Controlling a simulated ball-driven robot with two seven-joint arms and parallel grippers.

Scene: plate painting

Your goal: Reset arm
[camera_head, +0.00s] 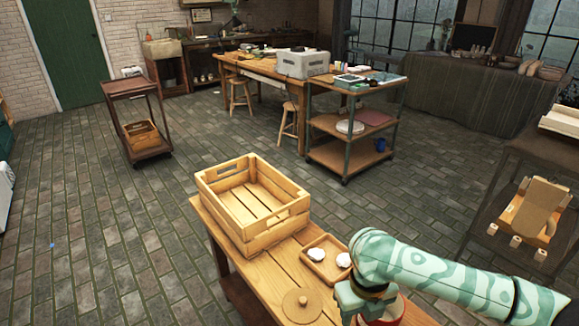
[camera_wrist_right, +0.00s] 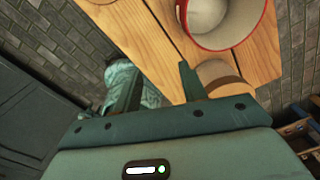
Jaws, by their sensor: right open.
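My right arm comes in from the right in the head view, over the wooden table (camera_head: 268,283). Its green gripper (camera_head: 352,303) is low at the bottom edge, partly hidden by my own arm. In the right wrist view the gripper (camera_wrist_right: 160,78) has its two fingers apart, with nothing held between them. A red vessel with a white inside (camera_wrist_right: 222,22) stands on the table beyond the fingers. A pale round-topped object (camera_wrist_right: 216,74) is beside the right-hand finger; whether they touch I cannot tell. My left gripper is out of view.
A slatted wooden crate (camera_head: 246,237), a small tray (camera_head: 313,274) with white pieces and a round wooden disc (camera_head: 301,305) are on the table. A shelf cart (camera_head: 340,158) and a brown trolley (camera_head: 146,153) stand farther back. Open floor (camera_head: 110,235) lies left.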

